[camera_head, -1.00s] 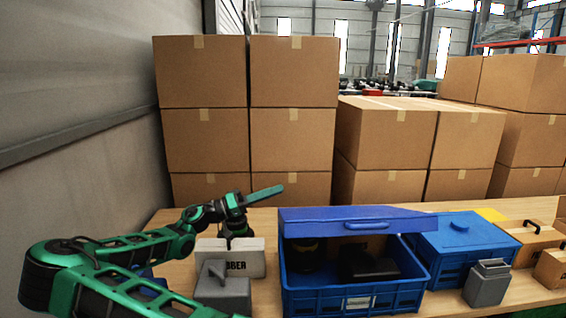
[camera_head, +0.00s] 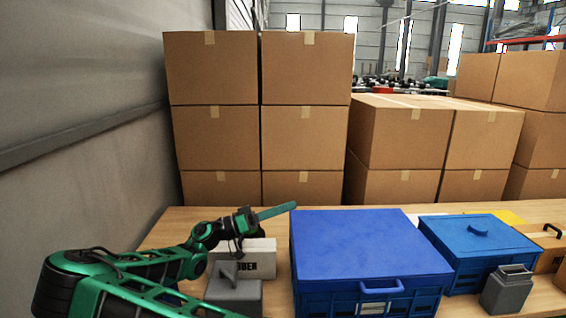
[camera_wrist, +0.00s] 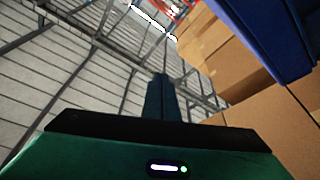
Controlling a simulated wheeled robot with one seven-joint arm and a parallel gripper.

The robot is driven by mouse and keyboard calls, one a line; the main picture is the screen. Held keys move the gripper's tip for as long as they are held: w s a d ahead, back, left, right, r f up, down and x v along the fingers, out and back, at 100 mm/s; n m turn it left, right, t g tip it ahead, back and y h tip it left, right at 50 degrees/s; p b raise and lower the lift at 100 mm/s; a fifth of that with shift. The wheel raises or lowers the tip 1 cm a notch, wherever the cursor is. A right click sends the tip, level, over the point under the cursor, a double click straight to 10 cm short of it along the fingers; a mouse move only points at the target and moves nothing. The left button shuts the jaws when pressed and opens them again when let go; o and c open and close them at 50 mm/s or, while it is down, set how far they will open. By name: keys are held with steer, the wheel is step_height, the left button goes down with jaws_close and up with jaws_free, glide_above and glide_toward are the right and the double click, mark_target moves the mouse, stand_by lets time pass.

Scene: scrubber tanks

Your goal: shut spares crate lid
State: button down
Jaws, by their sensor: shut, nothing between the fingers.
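The blue spares crate (camera_head: 330,302) stands on the table at centre right in the head view. Its blue lid (camera_head: 362,245) lies down flat over the crate, with the handle (camera_head: 382,287) at the front edge, and its inside is hidden. My gripper (camera_head: 292,207) is shut and empty, pointing right, close to the lid's back left corner; I cannot tell whether it touches. In the wrist view my gripper (camera_wrist: 160,80) shows as a dark closed shape, and a blue surface, likely the lid (camera_wrist: 265,35), is at the upper right.
A second blue crate with a closed lid (camera_head: 475,240) stands to the right, with a grey open container (camera_head: 508,290) before it. Cardboard boxes (camera_head: 305,135) are stacked behind the table.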

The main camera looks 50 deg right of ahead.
steer(key=shift+r, duration=0.1)
steer(key=w+a, duration=0.6)
steer(key=w, duration=0.1)
steer(key=shift+a+r, duration=0.15)
steer(key=shift+a, duration=0.2)
steer(key=shift+s, duration=0.15)
